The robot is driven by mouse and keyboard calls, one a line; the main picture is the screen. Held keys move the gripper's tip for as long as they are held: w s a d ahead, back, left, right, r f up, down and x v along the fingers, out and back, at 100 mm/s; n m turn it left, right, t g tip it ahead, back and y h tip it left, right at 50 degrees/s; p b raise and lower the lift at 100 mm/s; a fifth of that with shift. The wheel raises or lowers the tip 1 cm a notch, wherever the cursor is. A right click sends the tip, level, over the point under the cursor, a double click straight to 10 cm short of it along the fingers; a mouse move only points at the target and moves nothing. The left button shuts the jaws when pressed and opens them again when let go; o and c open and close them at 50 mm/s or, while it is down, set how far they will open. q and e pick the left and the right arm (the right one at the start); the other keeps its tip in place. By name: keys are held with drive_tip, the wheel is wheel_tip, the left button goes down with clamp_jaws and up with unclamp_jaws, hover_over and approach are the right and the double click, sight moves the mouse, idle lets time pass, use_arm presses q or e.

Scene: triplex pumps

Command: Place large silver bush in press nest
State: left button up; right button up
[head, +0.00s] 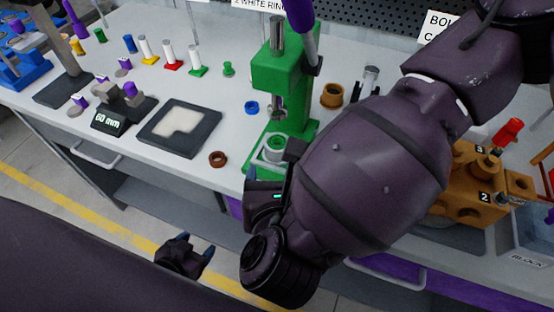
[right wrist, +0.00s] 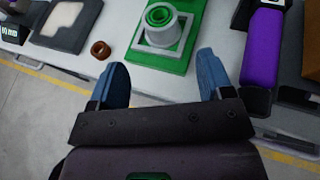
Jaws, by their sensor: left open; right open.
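The green press (head: 285,80) stands on the bench with its ram above its base. On the base is a silver-grey ring-shaped part with a green ring inside (head: 275,148); it also shows in the right wrist view (right wrist: 160,28). I cannot tell whether this silver part is the large silver bush or part of the nest. My right gripper (right wrist: 162,75) is open and empty, just in front of the press base, its fingers apart and pointing toward it. My left gripper (head: 190,255) is open and empty, low in front of the bench.
A brown ring (head: 217,159) and a dark tray with a pale inset (head: 180,128) lie left of the press. A blue ring (head: 251,107) lies behind. A brass bush (head: 332,95) and silver cylinder (head: 371,78) stand right. My right arm hides much of the bench's right side.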

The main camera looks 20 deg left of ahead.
drive_tip(key=shift+v, duration=0.95)
drive_tip(key=shift+s, duration=0.15)
